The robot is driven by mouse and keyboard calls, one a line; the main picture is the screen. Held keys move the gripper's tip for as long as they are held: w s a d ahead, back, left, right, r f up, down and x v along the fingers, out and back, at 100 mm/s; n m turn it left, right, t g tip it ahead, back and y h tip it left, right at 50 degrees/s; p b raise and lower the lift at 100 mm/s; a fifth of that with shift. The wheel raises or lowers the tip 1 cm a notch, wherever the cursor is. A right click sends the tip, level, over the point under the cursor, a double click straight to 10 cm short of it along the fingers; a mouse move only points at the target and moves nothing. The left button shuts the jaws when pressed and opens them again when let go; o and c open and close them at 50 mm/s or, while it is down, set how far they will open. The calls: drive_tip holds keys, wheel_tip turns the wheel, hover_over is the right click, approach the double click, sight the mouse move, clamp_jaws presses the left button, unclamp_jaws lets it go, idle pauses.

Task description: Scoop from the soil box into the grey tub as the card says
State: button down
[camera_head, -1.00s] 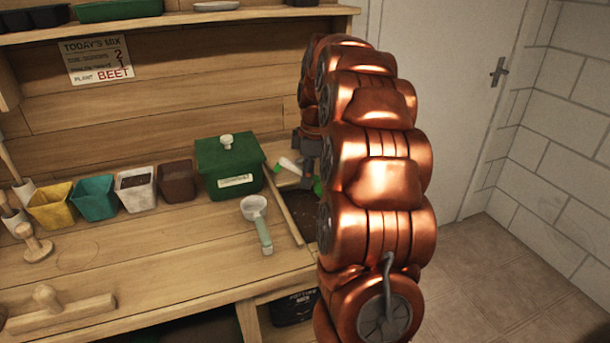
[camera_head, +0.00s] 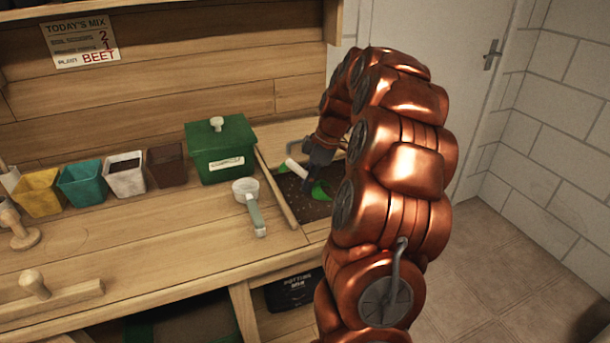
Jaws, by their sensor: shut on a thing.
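The card (camera_head: 82,42) on the back boards reads "TODAY'S MIX", with a 2, a 1 below it and "PLANT BEET"; the small row labels are blurred. The grey tub (camera_head: 126,184) stands in the row of pots, with dark soil inside. The soil box (camera_head: 277,188) is a wooden-edged bin of dark soil at the bench's right end, partly hidden by my arm. My gripper (camera_head: 317,172) is shut on a scoop with a white handle end (camera_head: 293,167) and green part (camera_head: 318,190). The scoop is over or at the soil; contact cannot be told.
A yellow pot (camera_head: 38,194) and a teal pot (camera_head: 82,186) stand left of the tub, a brown pot (camera_head: 167,167) right of it. A lidded green box (camera_head: 220,155) stands beside the soil box. The front bench is mostly clear.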

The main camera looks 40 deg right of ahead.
sight(321, 184)
drive_tip(key=shift+s+d+f, duration=0.15)
drive_tip(key=shift+s+f, duration=0.05)
drive_tip(key=shift+f, duration=0.45)
drive_tip(key=shift+s+d+f+g+h+p, duration=0.1)
drive_tip(key=shift+s+d+g+h+p, duration=0.15)
drive_tip(key=shift+s+d, duration=0.3)
drive_tip(key=shift+s+d+g+h+p, duration=0.15)
drive_tip(key=shift+s+d+h+p, duration=0.15)
drive_tip(key=shift+d, duration=0.35)
drive_tip(key=shift+s+f, duration=0.1)
drive_tip(key=shift+f, duration=0.05)
drive_tip(key=g+h, duration=0.2)
drive_tip(key=shift+a+f+h, duration=0.1)
drive_tip(key=shift+f+h, duration=0.2)
drive_tip(key=shift+h, duration=0.05)
drive_tip(key=shift+w+a+r+g+h+p, duration=0.3)
drive_tip(key=shift+r+g+p, duration=0.1)
drive_tip(key=shift+r, duration=0.5)
drive_tip(key=shift+w+a+r+g+h+p, duration=0.15)
drive_tip(key=shift+r+g+h+p, duration=0.2)
drive_tip(key=shift+r, duration=0.6)
drive_tip(key=shift+w+a+r+g+h+p, duration=0.25)
drive_tip(key=shift+r+p, duration=0.2)
drive_tip(key=shift+r, duration=0.45)
drive_tip(key=shift+g+h, duration=0.5)
drive_tip(key=shift+h, duration=0.1)
drive_tip(key=shift+p+v, duration=1.15)
drive_tip(key=shift+v, duration=1)
drive_tip(key=shift+s+d+r, duration=0.1)
drive_tip(key=shift+s+d, duration=0.05)
